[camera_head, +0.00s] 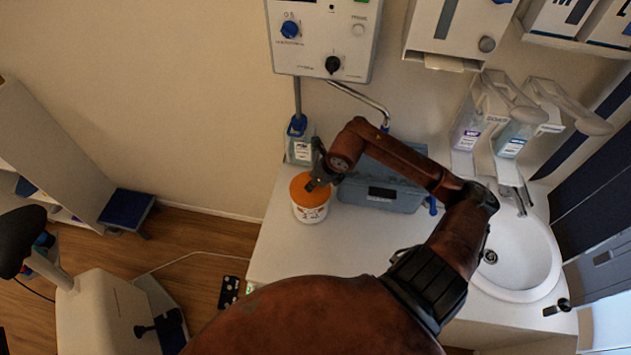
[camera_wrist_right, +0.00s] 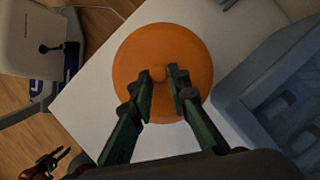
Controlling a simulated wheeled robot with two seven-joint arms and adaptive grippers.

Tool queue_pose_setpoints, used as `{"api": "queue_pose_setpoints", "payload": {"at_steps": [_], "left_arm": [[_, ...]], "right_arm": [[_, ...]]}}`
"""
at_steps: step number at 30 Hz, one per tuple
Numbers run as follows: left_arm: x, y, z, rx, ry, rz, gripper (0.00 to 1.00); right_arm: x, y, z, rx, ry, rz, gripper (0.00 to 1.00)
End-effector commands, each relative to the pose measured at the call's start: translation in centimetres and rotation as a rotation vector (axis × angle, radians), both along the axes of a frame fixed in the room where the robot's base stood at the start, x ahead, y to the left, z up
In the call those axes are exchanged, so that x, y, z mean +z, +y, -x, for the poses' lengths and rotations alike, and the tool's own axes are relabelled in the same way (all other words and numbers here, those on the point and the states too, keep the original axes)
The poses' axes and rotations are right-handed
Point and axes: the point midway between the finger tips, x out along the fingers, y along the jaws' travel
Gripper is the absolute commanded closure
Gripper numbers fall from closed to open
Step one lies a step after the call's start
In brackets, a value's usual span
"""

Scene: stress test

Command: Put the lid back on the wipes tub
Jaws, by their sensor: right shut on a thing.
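The orange lid (camera_head: 309,189) is over the top of the white wipes tub (camera_head: 310,213), near the left end of the counter. It looks level and in line with the tub; I cannot tell whether it is fully seated. My right gripper (camera_head: 318,183) comes down from above, shut on the lid's small central knob. In the right wrist view the round lid (camera_wrist_right: 130,70) fills the middle, the fingers (camera_wrist_right: 167,78) are on either side of its knob, and the tub is hidden below. What looks like my left gripper (camera_wrist_right: 54,160) shows small at the lower left, its jaws unclear.
A blue-grey box (camera_head: 382,190) stands close right of the tub. A bottle with a blue top (camera_head: 301,147) stands behind it. The sink (camera_head: 520,255) and wall dispensers (camera_head: 480,120) are farther right. The counter's left edge is near the tub; bare counter (camera_head: 290,250) lies in front.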

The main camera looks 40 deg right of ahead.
Motion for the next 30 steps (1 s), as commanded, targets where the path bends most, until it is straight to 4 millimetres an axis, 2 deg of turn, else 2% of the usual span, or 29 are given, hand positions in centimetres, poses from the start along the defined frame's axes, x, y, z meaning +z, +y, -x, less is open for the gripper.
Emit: {"api": "queue_pose_setpoints", "payload": {"at_steps": [5,6,14,20,27,30], "left_arm": [[0.01,-0.01,-0.01,0.0,0.0,0.0,0.67],[0.01,0.0,-0.01,0.0,0.0,0.0,0.67],[0.01,0.0,-0.01,0.0,0.0,0.0,0.67],[0.01,0.0,-0.01,0.0,0.0,0.0,0.67],[0.01,0.0,-0.02,0.0,0.0,0.0,0.67],[0.01,0.0,-0.02,0.0,0.0,0.0,0.67]], "right_arm": [[0.03,0.0,-0.02,0.0,-0.001,0.0,1.0],[0.03,0.0,-0.02,0.0,-0.001,0.0,0.82],[0.02,0.0,-0.01,0.0,-0.001,0.0,0.64],[0.0,0.0,-0.01,0.0,0.0,0.0,0.64],[-0.01,0.0,0.01,0.0,0.0,0.0,0.47],[-0.01,0.0,0.01,0.0,0.0,0.0,0.46]]}}
